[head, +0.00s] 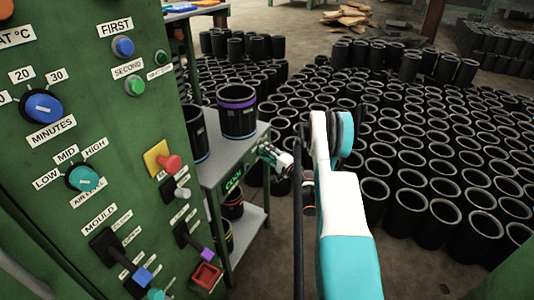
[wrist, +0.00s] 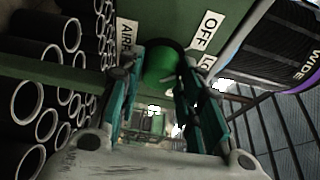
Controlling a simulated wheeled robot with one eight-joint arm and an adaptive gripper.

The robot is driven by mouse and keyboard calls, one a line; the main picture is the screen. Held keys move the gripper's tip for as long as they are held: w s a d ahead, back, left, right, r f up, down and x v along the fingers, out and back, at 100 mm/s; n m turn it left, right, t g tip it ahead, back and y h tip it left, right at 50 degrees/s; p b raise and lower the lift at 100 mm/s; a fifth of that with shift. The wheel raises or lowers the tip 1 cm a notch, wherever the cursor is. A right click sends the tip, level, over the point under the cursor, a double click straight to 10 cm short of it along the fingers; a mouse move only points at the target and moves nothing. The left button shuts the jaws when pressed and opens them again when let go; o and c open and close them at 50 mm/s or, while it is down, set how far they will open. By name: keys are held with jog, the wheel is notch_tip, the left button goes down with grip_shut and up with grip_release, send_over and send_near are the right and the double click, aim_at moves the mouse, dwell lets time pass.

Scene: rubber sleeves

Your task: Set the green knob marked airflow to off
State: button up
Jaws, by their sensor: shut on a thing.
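The green knob (wrist: 160,66) shows in the upper middle of the wrist view, on a green panel. My gripper (wrist: 157,82) is shut on it, with one teal finger on each side. A label beginning "AIRF" (wrist: 127,38) is left of the knob. The "OFF" label (wrist: 208,31) is to its right, with a partly hidden label below. I cannot make out a pointer mark on the knob. In the head view my gripper (head: 272,157) is at the end of the grey table, and the knob cannot be made out there.
A black sleeve with a purple band (head: 237,112) stands on the grey table (head: 222,162) close to my gripper. A green control panel (head: 60,145) with knobs, buttons and levers fills the left. Many black sleeves (head: 440,160) cover the floor at right.

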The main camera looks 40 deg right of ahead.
jog(key=o, duration=1)
